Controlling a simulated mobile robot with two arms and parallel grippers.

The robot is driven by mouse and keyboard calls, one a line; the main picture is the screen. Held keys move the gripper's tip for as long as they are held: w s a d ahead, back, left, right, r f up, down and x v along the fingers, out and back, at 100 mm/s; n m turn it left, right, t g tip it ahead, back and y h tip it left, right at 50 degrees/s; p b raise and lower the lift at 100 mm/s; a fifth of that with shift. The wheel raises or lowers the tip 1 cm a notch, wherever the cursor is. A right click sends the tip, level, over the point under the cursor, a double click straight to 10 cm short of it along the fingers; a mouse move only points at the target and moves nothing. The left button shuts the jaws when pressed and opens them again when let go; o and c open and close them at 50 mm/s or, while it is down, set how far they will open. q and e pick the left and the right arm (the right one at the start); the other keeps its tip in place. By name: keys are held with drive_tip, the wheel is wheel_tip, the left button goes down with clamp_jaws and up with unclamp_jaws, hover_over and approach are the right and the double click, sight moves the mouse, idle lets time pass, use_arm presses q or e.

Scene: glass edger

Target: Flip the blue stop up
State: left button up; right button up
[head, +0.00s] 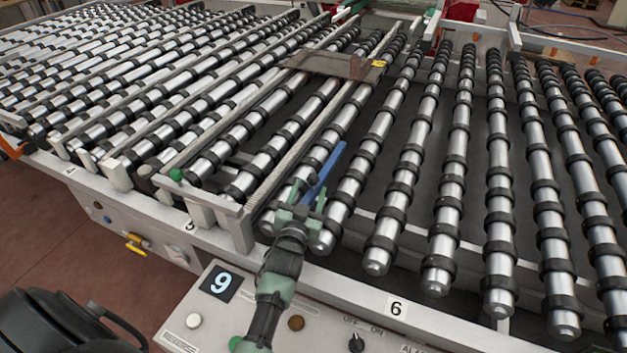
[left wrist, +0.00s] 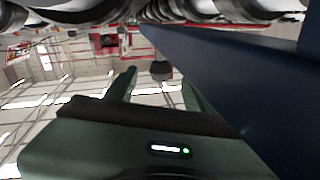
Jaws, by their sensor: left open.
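The blue stop (head: 322,174) is a long narrow blue bar among the rollers near the conveyor's front edge. Its near end is partly hidden by my left gripper (head: 300,203), which is at that end. I cannot tell whether they touch. In the left wrist view the stop is a large dark blue bar (left wrist: 235,85) running down the right side, close beside the fingers. My left gripper (left wrist: 160,92) is open there, with nothing seen held between its fingers. My right gripper is not in view.
Rows of metal rollers with black rings (head: 497,170) fill the conveyor on both sides. A front rail (head: 455,325) and a control panel (head: 225,320) with a knob and buttons lie below my arm. A brown block (head: 325,64) sits across the rollers farther back.

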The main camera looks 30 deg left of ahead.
sight(312, 183)
use_arm(q)
drive_tip(key=shift+x, duration=1.9)
drive_tip(key=shift+s, duration=0.1)
clamp_jaws()
